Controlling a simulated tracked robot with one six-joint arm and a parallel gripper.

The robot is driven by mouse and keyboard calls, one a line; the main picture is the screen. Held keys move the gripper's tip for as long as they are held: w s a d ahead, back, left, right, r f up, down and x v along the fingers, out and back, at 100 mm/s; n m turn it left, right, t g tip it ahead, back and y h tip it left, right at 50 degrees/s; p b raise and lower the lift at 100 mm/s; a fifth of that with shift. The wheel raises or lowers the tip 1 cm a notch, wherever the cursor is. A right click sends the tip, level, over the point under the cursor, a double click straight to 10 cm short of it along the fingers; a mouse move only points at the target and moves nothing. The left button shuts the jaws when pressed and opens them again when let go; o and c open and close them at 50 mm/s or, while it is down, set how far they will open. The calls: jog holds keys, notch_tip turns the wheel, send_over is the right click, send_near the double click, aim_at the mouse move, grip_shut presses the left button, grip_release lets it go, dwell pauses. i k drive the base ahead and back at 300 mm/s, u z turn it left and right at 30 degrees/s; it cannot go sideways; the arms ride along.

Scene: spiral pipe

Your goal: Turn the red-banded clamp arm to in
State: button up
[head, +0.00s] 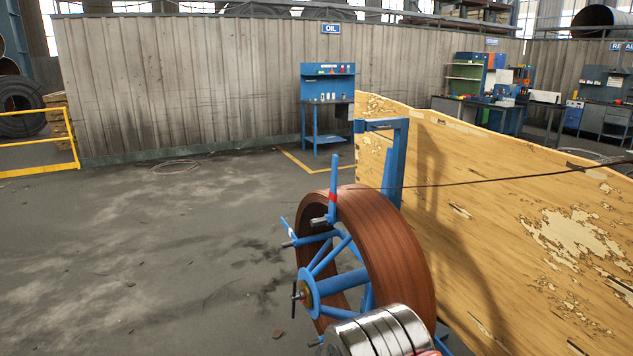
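The red-banded clamp arm (334,178) is a blue rod at the top of the blue spoked reel (325,275). It stands nearly upright, its red band near its lower end, above a short grey metal stub at the reel's rim. It rises above the brown coil (395,250) wound on the reel. A ribbed silver cylinder, apparently part of my arm, covers the reel's lower right. My gripper's fingers do not show.
A worn wooden panel (480,190) stands close behind and right of the reel. A blue post with a bracket (400,160) rises behind the coil, and a thin dark line runs right from there. Open concrete floor (140,270) lies to the left.

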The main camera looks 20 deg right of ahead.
aim_at(334, 195)
jog(key=z, duration=0.05)
jog(key=i, duration=0.9)
jog(key=u, duration=0.05)
